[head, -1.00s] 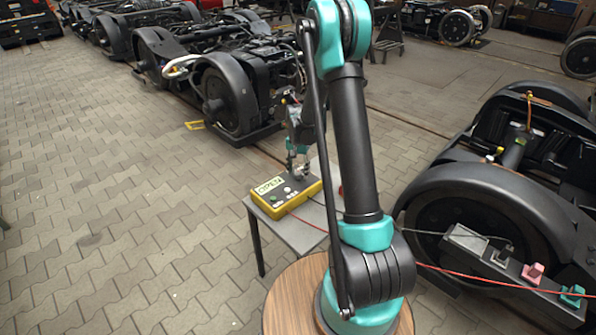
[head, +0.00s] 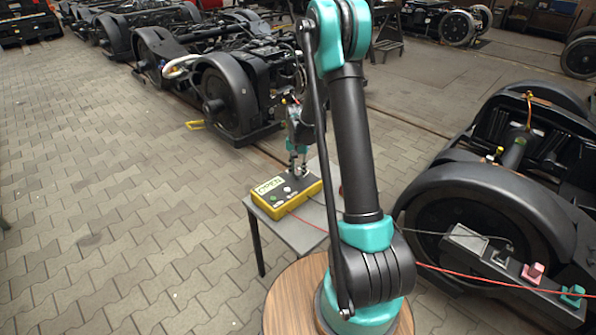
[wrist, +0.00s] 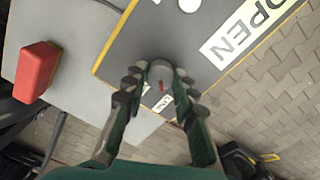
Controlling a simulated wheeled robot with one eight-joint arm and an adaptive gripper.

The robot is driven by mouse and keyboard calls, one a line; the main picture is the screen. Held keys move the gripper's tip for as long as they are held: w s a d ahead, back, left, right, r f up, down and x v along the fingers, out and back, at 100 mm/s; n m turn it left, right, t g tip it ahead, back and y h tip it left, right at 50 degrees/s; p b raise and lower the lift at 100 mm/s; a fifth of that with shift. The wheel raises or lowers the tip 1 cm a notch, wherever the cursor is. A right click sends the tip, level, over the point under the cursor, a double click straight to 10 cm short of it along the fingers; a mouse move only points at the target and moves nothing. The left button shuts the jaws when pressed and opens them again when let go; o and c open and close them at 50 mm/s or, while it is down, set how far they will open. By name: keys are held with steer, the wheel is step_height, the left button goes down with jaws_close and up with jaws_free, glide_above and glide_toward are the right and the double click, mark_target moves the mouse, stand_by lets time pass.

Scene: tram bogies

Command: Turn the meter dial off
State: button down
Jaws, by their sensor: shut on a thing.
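The meter (head: 285,194) is a yellow box with a dark grey top, lying on a small grey table. Its display reads "OPEN" in the wrist view (wrist: 236,36). The grey round dial (wrist: 160,74) with a red mark sits on the meter's top, between my fingertips. My gripper (wrist: 161,78) is shut on the dial, with a finger on either side of it. In the head view my gripper (head: 298,168) is over the far right part of the meter, and the dial is largely hidden by the fingers there.
A white round button (wrist: 189,5) is on the meter's top. A red block (wrist: 37,70) lies on the grey table (head: 300,234) beside the meter. A red cable (head: 450,275) runs to the right past a black bogie wheel (head: 480,200). The paved floor at left is clear.

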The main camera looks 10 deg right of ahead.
mark_target(298, 173)
steer(key=n, duration=0.4)
steer(key=shift+n, duration=2)
steer(key=c, duration=1.2)
jaws_free()
step_height(298, 173, up, 12)
steer(key=shift+s, duration=0.1)
